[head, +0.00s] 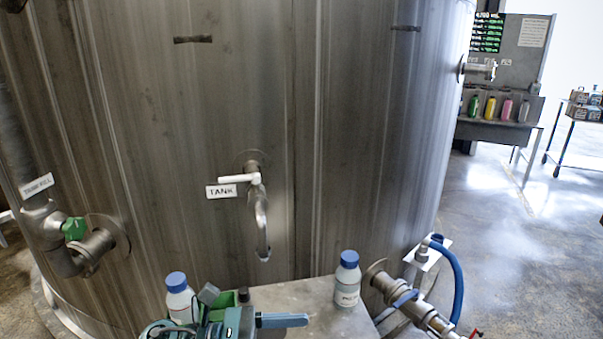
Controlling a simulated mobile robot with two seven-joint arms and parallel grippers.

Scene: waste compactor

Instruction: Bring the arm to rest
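No arm comes in from the left or right side.
A large steel tank (340,150) fills the view, with a labelled tap (256,190) and a green-handled valve (75,229). Blue-capped bottles (347,281) (179,303) stand on a metal surface (300,293) below. A pipe with a blue hose (452,280) is right. Open floor lies beyond.

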